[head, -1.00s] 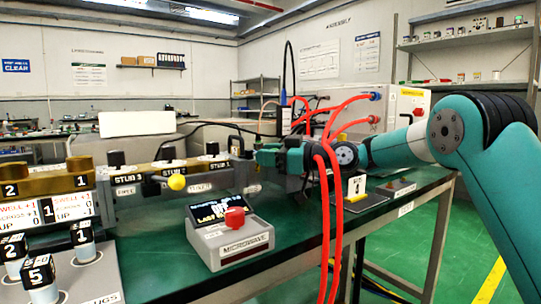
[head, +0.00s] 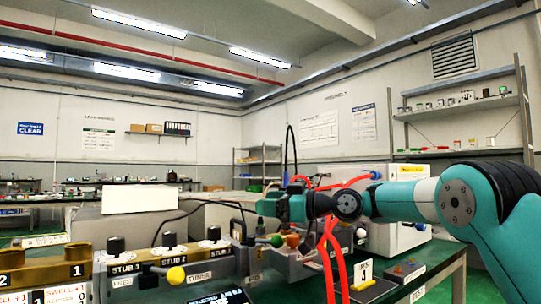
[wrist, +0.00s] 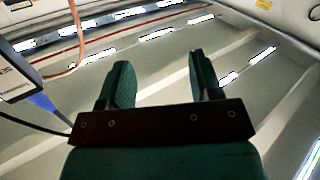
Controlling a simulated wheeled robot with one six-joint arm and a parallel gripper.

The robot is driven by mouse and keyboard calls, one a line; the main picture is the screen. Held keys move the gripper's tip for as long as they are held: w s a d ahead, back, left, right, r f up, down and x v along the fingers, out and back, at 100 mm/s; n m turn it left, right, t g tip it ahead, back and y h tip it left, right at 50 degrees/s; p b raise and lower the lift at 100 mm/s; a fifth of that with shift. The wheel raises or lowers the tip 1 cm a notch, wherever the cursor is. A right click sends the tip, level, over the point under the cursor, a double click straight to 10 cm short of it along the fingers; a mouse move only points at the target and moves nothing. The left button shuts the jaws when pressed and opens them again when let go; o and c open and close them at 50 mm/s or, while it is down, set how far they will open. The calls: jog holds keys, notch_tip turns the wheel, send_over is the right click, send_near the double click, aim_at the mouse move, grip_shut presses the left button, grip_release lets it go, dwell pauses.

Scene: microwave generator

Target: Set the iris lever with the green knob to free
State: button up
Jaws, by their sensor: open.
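The green knob (head: 277,241) shows in the head view as a small ball just beneath my arm's end, at the back of the bench setup. The lever under it is mostly hidden, and its setting cannot be read. My gripper (head: 262,207) is above and slightly left of the knob, apart from it, pointing left. In the wrist view my gripper (wrist: 162,78) is open, with two green fingers spread and nothing between them. That view faces the ceiling and does not show the knob.
An orange part (head: 292,240) stands just right of the green knob. Red hoses (head: 330,262) hang right of it. A yellow ball knob (head: 176,275) and black stub knobs (head: 168,240) stand to the left.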

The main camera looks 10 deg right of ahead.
notch_tip(320, 180, up, 11)
jog(key=p, duration=0.3)
